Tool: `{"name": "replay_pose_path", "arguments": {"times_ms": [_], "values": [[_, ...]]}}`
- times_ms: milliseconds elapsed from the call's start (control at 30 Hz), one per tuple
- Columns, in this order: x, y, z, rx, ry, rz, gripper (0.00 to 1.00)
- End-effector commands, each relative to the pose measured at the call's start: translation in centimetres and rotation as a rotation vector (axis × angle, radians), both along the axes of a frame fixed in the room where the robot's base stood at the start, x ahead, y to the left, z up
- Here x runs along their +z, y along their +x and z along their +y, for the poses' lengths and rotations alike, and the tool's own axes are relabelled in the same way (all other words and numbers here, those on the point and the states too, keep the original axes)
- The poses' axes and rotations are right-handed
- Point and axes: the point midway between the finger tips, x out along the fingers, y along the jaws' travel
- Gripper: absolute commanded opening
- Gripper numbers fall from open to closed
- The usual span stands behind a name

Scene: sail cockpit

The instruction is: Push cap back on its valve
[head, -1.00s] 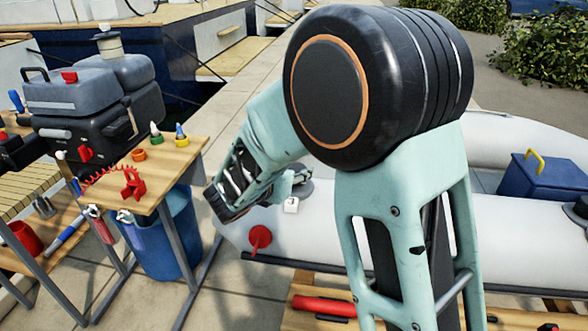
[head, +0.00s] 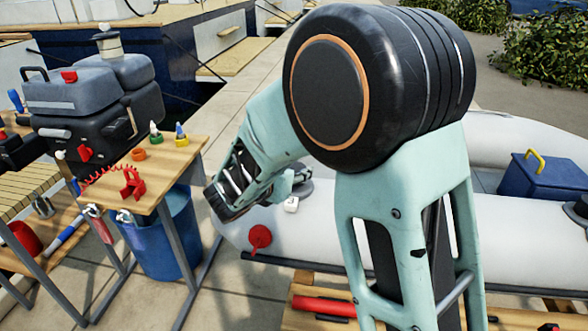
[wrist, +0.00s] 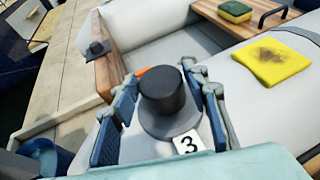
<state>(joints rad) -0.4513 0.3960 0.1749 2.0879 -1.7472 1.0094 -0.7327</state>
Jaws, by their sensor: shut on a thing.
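In the wrist view a dark grey round cap (wrist: 162,90) stands between the two blue-grey fingers of my gripper (wrist: 160,84), which is shut on its sides. A wide grey flange (wrist: 165,124) shows below it, over the pale boat tube. I cannot tell from here whether the cap is fully seated on the valve. A white tag marked 3 (wrist: 188,144) is beside the flange. In the head view my gripper (head: 292,180) is partly hidden by my arm, with the grey flange (head: 303,188) and the white tag (head: 291,204) showing beside it.
A red round part (head: 260,237) is on the boat's end, below the tag. A wooden bench (head: 172,168) with small bottles stands left, above a blue bucket (head: 165,240). In the wrist view a stained yellow cloth (wrist: 278,60) lies on the tube.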

Motion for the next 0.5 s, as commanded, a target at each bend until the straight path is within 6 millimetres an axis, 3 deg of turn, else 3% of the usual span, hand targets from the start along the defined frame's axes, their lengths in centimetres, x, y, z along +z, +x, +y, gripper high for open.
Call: {"name": "replay_pose_path", "arguments": {"times_ms": [500], "values": [[-0.87,0.02,0.0,0.0,0.0,-0.001,0.2]]}}
